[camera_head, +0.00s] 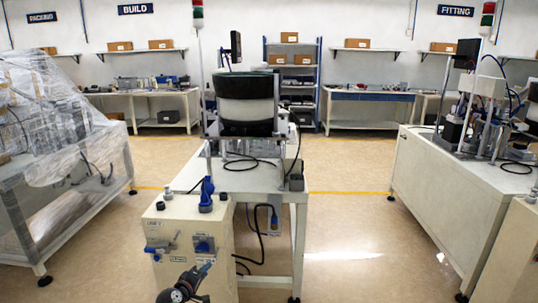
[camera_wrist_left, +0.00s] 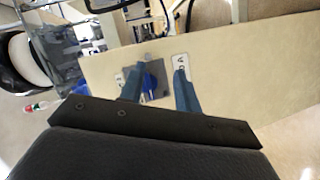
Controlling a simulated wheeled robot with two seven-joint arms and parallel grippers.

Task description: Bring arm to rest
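My left gripper (camera_head: 200,272) is at the bottom of the head view, in front of the cream control cabinet (camera_head: 175,222). In the left wrist view its two blue fingers (camera_wrist_left: 157,85) are spread apart, with nothing held between them. Behind the fingers, a blue switch on a grey plate (camera_wrist_left: 150,88) shows on the cabinet's face. The same blue switch (camera_head: 204,244) shows just above the gripper in the head view. Whether the fingers touch the panel cannot be told. My right gripper is in neither view.
A bench (camera_head: 240,180) with a bowl feeder (camera_head: 247,105) stands behind the cabinet. A plastic-wrapped machine (camera_head: 45,120) is at left and another bench (camera_head: 450,180) at right. Open floor (camera_head: 345,225) lies between the middle and right benches. A blue fitting (camera_head: 206,197) stands on the cabinet top.

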